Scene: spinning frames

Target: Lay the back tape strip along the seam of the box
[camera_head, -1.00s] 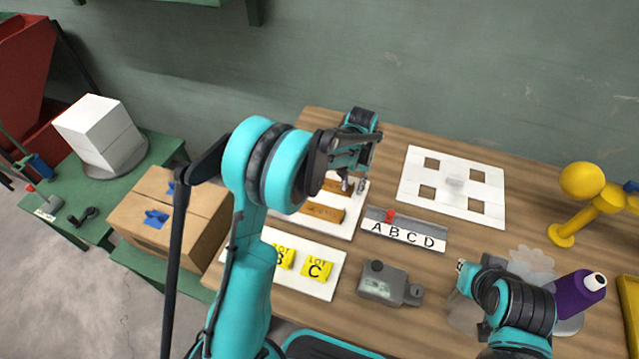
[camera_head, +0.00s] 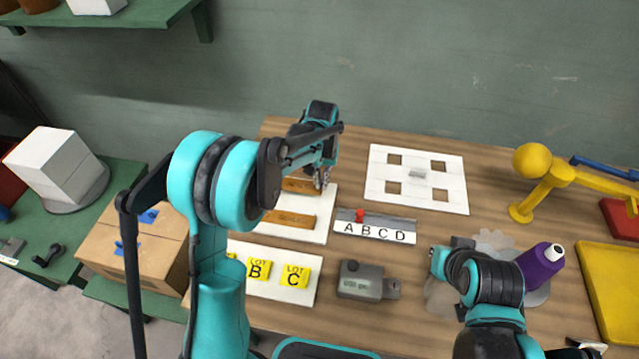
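The cardboard box (camera_head: 160,262) stands at the left on a green bench, with blue patches on its top and side. Two brown tape strips lie on a white board (camera_head: 318,233): the back tape strip (camera_head: 299,186) and the front strip (camera_head: 288,219). My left gripper (camera_head: 321,182) points down at the right end of the back strip. The arm hides part of the strip, and I cannot tell whether the fingers touch it or are closed. My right gripper (camera_head: 440,262) is low over the table at the right, its fingers mostly hidden.
A white card with yellow LOT tags (camera_head: 294,276), a grey device (camera_head: 362,281) and an ABCD rail (camera_head: 376,229) lie nearby. A purple bottle (camera_head: 541,265), yellow stand (camera_head: 536,190) and yellow tray (camera_head: 612,285) are at the right. My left arm partly covers the box.

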